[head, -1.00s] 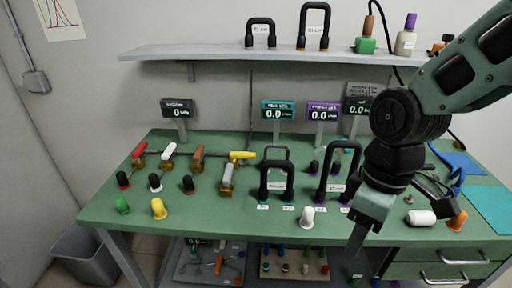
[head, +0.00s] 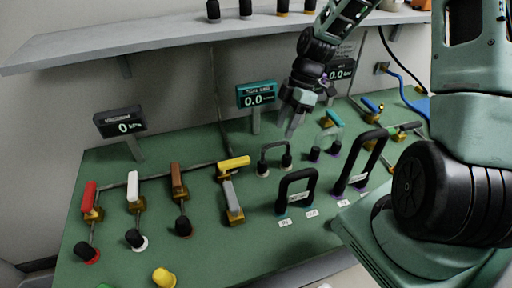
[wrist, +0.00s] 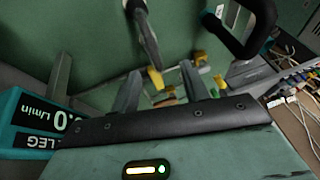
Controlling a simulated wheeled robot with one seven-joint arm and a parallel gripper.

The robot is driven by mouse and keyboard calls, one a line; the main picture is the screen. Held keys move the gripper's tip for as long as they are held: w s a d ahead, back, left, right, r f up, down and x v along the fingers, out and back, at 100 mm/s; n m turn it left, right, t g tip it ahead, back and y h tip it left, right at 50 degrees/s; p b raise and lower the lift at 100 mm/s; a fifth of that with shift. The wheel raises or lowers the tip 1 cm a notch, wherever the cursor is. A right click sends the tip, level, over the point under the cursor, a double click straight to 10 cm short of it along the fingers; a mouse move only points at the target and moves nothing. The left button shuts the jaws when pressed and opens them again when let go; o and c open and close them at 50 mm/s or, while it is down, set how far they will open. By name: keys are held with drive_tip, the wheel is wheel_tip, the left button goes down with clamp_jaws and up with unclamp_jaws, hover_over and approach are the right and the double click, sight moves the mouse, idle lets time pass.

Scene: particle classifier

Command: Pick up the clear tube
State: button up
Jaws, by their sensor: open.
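A pale, see-through arched tube (head: 276,146) stands on two dark ends towards the back middle of the green bench. A fainter clear arch (head: 328,134) stands to its right on purple-based ends; I cannot tell which is the task's clear tube. My gripper (head: 291,128) points down near the top of the first arch, to its upper right. Its fingers are open with nothing held, and also show open in the wrist view (wrist: 162,86). I cannot tell whether the fingers touch the arch. I cannot make out either clear arch in the wrist view.
Two black arched tubes (head: 296,178) (head: 367,155) stand in front. A teal display (head: 257,95) stands left of my gripper, and coloured valve handles (head: 134,187) line the left. The shelf (head: 160,40) is above.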

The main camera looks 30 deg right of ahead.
sight(276, 145)
drive_tip(key=shift+w+a+f, duration=0.1)
drive_tip(key=shift+f, duration=0.15)
drive_tip(key=shift+w+p+x, duration=0.2)
drive_tip(key=shift+p+x, duration=0.2)
drive_tip(key=shift+x, duration=1.35)
drive_tip(key=shift+w+p+x, duration=0.15)
drive_tip(key=shift+p+x, duration=0.25)
drive_tip(key=shift+x, duration=1.3)
drive_tip(key=shift+s, duration=0.15)
clamp_jaws()
